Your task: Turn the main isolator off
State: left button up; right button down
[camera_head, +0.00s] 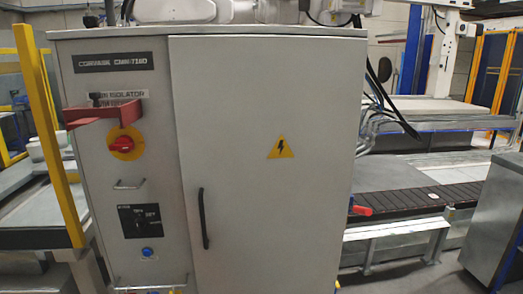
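The main isolator (123,146) is a red rotary knob on a round yellow plate, on the left panel of a grey cabinet (262,200). A partly covered label (120,95) above it reads "...ISOLATOR". A red bracket-like piece (103,111) with a small dark part on top sticks out just above the knob, over the top of the yellow plate. The knob's on/off marking is too small to read. Neither of my grippers is in view.
The cabinet also carries a black handle (203,218), a black switch plate (139,221), a blue button (147,252) and a yellow warning triangle (281,148). A yellow post (47,130) stands left of it. A conveyor (400,203) and cables (392,100) are on the right.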

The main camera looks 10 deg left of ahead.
aim_at(123, 145)
jog(key=k+j+u, duration=0.1)
jog(key=j, duration=0.55)
jog(key=j+u, duration=0.1)
jog(key=j, duration=0.6)
